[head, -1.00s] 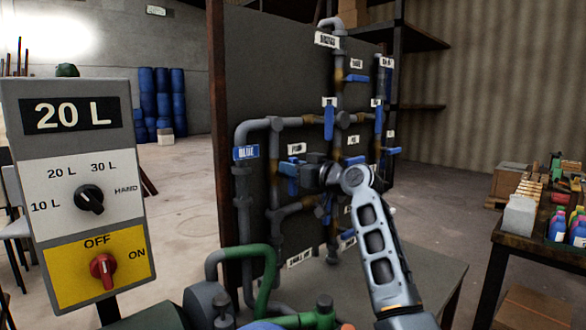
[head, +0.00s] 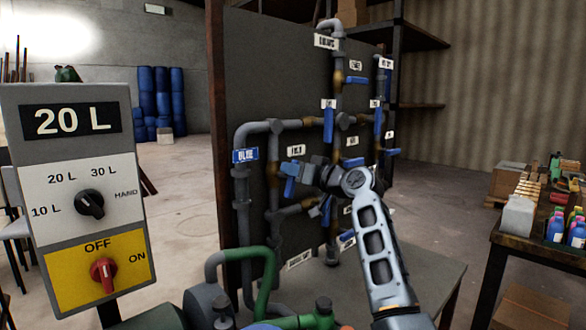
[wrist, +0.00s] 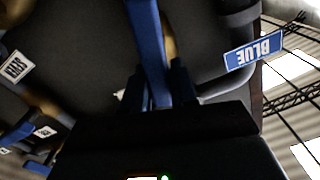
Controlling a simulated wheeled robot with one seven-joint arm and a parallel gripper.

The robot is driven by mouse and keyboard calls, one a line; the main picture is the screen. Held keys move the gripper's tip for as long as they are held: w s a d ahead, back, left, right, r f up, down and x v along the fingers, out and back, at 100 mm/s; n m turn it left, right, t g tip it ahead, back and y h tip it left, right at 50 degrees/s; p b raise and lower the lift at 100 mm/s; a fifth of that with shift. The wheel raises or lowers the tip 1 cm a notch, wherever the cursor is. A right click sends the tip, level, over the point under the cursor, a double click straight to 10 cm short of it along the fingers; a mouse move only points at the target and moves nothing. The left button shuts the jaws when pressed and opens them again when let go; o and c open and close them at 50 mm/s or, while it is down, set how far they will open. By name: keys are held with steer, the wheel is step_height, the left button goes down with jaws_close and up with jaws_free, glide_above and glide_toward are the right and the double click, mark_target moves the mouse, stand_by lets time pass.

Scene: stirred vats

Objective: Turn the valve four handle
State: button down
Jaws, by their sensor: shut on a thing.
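A valve with a blue lever handle (head: 289,186) sits on the dark pipe panel, just below a small white label (head: 296,149) whose text is too small to read for certain. My gripper (head: 302,172) reaches the handle from the right, and its body hides part of the valve. In the wrist view, the blue handle (wrist: 149,40) runs down between the two dark fingers of my gripper (wrist: 160,88), which are shut on it. The handle's lower end is hidden behind the fingers and the gripper body.
Other blue valve handles (head: 328,124) and grey pipes (head: 243,200) crowd the panel. A blue label (head: 245,155) reads BLUE. A control box (head: 75,190) reading 20 L stands at left. A bench (head: 525,240) with bottles stands at right. Open floor lies between panel and bench.

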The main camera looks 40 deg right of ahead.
steer(key=m, duration=0.1)
steer(key=m+p, duration=0.1)
steer(key=m, duration=0.1)
steer(key=shift+d, duration=0.25)
steer(key=shift+d+f+m+p, duration=0.3)
steer(key=shift+m+p, duration=0.65)
steer(key=shift+m, duration=0.95)
steer(key=shift+d+f+m+p, duration=0.15)
steer(key=shift+f+m+p, duration=0.55)
steer(key=shift+m, duration=1.2)
steer(key=shift+d+f+m+p, duration=0.2)
steer(key=shift+m+p, duration=0.95)
steer(key=shift+m, duration=0.75)
steer(key=c, duration=1)
jaws_free()
